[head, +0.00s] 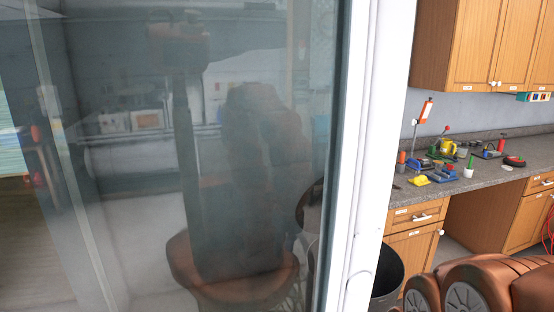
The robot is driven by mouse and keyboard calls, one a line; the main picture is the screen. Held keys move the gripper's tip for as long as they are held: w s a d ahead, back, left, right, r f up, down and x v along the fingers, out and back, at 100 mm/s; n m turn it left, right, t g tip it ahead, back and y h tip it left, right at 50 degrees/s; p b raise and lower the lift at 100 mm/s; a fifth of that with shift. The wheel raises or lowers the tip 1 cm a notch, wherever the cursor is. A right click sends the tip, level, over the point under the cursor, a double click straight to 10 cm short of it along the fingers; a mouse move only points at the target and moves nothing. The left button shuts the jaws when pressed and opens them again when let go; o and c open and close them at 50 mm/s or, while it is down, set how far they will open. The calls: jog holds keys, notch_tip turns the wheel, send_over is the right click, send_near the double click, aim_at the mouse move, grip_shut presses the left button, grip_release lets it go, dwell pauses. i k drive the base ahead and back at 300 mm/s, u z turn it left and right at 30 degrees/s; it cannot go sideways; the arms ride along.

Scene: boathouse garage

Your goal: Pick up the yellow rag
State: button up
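A small yellow item (418,181) lies low and flat near the front edge of the grey countertop (476,178) at the right. It may be the yellow rag, but it is too small to tell. A taller yellow item (447,147) stands farther back among the tools. My gripper is not in view. Copper-brown rounded parts with grey discs at the bottom right look like my own body.
A glass panel with a white frame (372,150) fills the left and middle, close to me. A dark bin (388,275) stands on the floor below the counter. Wooden cupboards (480,45) hang above. Several tools, including a red-and-orange one (425,110), crowd the counter.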

aim_at(420, 180)
jog(key=z, duration=2.2)
jog(key=i, duration=0.7)
jog(key=u, duration=2.3)
